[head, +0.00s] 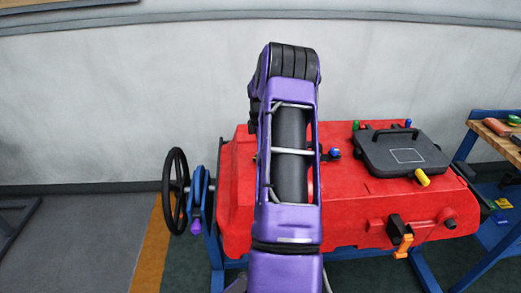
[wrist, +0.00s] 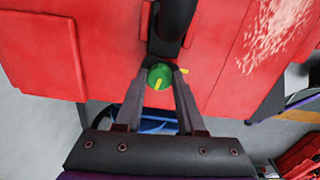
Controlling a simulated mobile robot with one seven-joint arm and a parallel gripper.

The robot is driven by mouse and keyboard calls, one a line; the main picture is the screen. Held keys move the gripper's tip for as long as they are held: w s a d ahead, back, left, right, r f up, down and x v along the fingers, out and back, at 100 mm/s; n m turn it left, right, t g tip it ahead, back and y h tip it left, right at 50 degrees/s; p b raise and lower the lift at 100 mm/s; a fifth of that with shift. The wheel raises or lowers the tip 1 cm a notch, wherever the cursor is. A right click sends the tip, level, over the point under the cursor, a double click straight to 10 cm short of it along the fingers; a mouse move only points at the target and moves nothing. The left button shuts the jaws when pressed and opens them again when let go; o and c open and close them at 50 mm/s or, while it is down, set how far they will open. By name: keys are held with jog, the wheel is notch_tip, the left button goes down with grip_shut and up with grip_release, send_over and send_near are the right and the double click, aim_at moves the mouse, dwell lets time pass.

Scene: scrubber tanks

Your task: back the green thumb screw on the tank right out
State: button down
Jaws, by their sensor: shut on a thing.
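In the wrist view, the green thumb screw (wrist: 160,77) is a round green head with a yellow mark across it. It sits at the red tank (wrist: 105,50), just below a black pipe-like part (wrist: 176,22). My gripper (wrist: 161,70) is shut on the screw, with one finger on each side of it. I cannot tell how far the screw stands out. In the head view, my purple arm crosses in front of the red tank (head: 350,215) and hides the gripper and the screw.
A black lid (head: 402,155) lies on the tank's top, with a yellow handle (head: 423,180) at its front edge. An orange latch (head: 403,243) hangs at the front. A black handwheel (head: 174,192) stands left, a workbench (head: 497,137) right. A small yellow piece (wrist: 184,71) is beside the fingertips.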

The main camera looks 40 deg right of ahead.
jog(key=shift+s+a+f+n, duration=0.1)
jog(key=shift+f+n, duration=0.1)
jog(key=shift+n, duration=0.35)
jog(key=shift+s+a+f+n, duration=0.1)
jog(key=shift+f+n, duration=0.05)
jog(key=shift+n, duration=0.4)
jog(key=c, duration=0.5)
grip_release()
jog(key=shift+w+r, duration=0.1)
jog(key=shift+d, duration=0.15)
jog(key=shift+r, duration=0.1)
jog(key=shift+w+r, duration=0.1)
jog(key=shift+r, duration=0.15)
notch_tip(320, 180, up, 17)
jog(key=shift+p, duration=0.45)
